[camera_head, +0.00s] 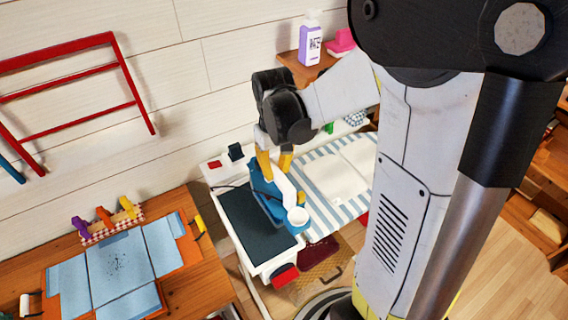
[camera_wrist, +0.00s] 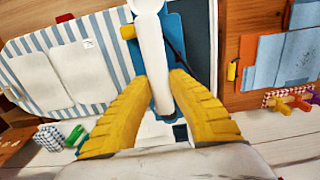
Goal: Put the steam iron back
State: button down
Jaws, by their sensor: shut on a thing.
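The blue and white steam iron (camera_head: 264,187) is at the right side of a dark rest pad (camera_head: 255,228) on the white end of the ironing board. My gripper (camera_head: 275,164) comes down on it from above, with its yellow fingers on either side of the white handle. In the wrist view the fingers of my gripper (camera_wrist: 157,82) flank the white handle of the iron (camera_wrist: 152,52), with its blue body behind. The pad (camera_wrist: 205,30) shows beside it. I cannot tell whether the iron touches the pad or board; its underside is hidden.
The striped ironing board (camera_head: 335,180) carries a folded white cloth (camera_head: 340,172). A wooden table (camera_head: 205,282) with blue cloth (camera_head: 112,262) and colored clips is at left. A purple bottle (camera_head: 310,40) stands on a shelf behind. A red rack (camera_head: 75,90) is on the wall.

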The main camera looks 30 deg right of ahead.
jog(key=a+f+b, duration=0.2)
jog(key=a+f, duration=0.5)
jog(key=f, duration=0.1)
jog(key=shift+f+b, duration=0.15)
jog(key=shift+b, duration=0.15)
jog(key=shift+f, duration=0.15)
jog(key=c, duration=1.3)
grip_release()
jog(key=shift+c, duration=0.2)
